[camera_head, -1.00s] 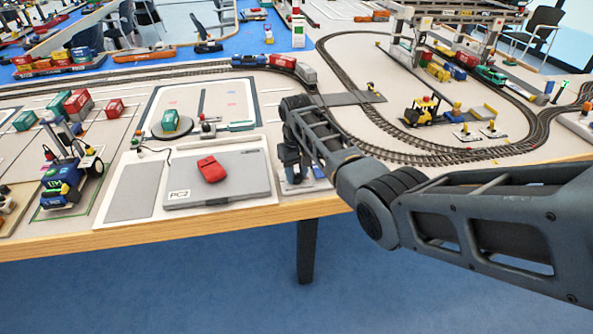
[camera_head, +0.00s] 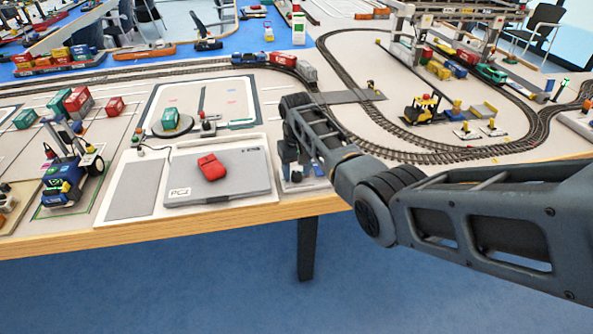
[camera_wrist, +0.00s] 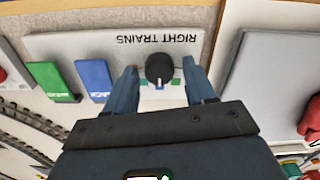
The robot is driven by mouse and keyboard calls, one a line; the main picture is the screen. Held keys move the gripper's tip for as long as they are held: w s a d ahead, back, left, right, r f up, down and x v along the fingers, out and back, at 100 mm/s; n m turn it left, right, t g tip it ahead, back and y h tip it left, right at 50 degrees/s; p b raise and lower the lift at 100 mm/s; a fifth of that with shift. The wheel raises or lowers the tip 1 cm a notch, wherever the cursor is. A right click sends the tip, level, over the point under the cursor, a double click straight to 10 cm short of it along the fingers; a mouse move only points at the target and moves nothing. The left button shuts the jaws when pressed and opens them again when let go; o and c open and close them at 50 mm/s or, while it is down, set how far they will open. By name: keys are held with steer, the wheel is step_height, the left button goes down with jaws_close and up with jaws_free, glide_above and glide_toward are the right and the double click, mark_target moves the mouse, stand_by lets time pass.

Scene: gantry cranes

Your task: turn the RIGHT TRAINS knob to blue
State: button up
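The RIGHT TRAINS panel is a pale plate (camera_wrist: 100,45) whose lettering appears upside down in the wrist view. Its black round knob (camera_wrist: 160,66) has a light mark on its lower edge, with small coloured marks below it, partly blocked by my gripper. My gripper (camera_wrist: 159,70) is open, with one blue-grey finger on each side of the knob and visible gaps between. I cannot tell how far above the panel the fingertips are. In the head view my gripper (camera_head: 293,160) is low at the table's front, and my arm hides the knob.
A green block (camera_wrist: 49,80) and a blue block (camera_wrist: 92,77) are on the panel left of the knob. Curved train track (camera_head: 395,153) is on the right.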

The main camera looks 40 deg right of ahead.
mark_target(297, 174)
steer(key=shift+o, duration=0.2)
steer(key=shift+r, duration=3.9)
